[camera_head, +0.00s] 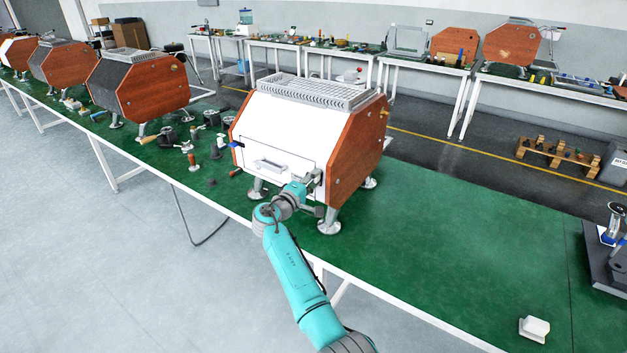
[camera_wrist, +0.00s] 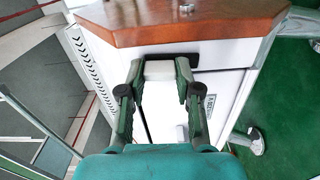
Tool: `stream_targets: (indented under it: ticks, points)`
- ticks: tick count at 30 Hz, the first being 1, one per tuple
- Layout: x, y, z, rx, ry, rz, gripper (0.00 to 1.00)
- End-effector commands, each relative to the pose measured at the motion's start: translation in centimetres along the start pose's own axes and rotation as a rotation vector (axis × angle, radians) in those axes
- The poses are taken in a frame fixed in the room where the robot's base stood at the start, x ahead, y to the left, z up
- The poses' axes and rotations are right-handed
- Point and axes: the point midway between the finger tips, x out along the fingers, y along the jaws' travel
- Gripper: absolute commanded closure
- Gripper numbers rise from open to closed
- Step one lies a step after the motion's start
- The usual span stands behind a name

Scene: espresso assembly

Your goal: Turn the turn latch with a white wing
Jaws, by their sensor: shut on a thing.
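The white espresso machine (camera_head: 270,125) with reddish wooden side panels stands on the green table. Its white front panel (camera_head: 258,167) has a grey bar handle. My gripper (camera_head: 312,181) reaches up to the lower right corner of the front, beside the wooden side, and hides the latch there. In the wrist view, my gripper (camera_wrist: 161,78) has its two green fingers on either side of the white wing (camera_wrist: 160,70) of the turn latch and is shut on it. A black strip runs behind the wing. The latch's pivot is hidden.
Small parts and tools lie left of the machine, near another wooden-sided machine (camera_head: 140,88). A small white block (camera_head: 534,328) lies at the table's front right. The green table right of the machine is mostly clear. The machine's metal feet (camera_head: 329,224) stand close below my gripper.

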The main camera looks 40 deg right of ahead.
Motion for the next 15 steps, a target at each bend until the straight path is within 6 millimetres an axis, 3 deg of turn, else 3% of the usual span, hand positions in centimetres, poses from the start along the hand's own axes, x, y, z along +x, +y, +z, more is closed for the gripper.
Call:
stream_targets:
  ticks: [15]
  points:
    - [-0.05, -0.06, -0.06, -0.078, 0.003, 0.000, 1.00]
